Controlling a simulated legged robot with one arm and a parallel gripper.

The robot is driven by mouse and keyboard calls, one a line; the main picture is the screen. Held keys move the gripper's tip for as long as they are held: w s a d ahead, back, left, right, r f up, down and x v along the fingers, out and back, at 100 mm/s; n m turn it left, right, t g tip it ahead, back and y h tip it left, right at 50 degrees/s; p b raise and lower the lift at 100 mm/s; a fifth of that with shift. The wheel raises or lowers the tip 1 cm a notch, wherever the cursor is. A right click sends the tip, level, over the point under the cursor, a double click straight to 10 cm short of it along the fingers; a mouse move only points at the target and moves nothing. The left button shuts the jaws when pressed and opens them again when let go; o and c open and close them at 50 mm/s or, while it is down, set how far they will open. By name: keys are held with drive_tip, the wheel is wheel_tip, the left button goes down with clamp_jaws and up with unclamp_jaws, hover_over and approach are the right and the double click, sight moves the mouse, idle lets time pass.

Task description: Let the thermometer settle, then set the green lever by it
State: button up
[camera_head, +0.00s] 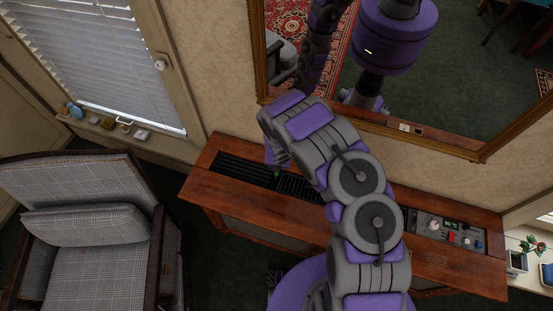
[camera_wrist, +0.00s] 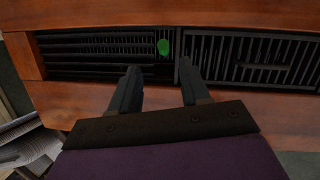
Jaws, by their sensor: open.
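The green lever (camera_wrist: 163,47) stands at the right end of the left slatted vent in the wrist view. My gripper (camera_wrist: 158,72) is open and empty, with its two dark fingers pointing towards the vent. The lever shows beyond the gap between the fingertips, and I see no contact. In the head view a bit of green shows beside my arm's end at the vents, where the arm hides much. A small display with green digits (camera_head: 451,224), perhaps the thermometer, sits on the panel at the cabinet's right. Its digits are too small to read.
The vents (camera_head: 243,170) are set in a long wooden cabinet (camera_head: 215,204) below a framed mirror (camera_head: 470,95). A red button and other small controls sit by the display. A plaid armchair (camera_head: 90,250) stands at left, and a potted plant (camera_head: 517,262) at far right.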

drive_tip(key=v, duration=0.7)
drive_tip(key=shift+a+p, duration=0.3)
drive_tip(key=shift+p, duration=0.05)
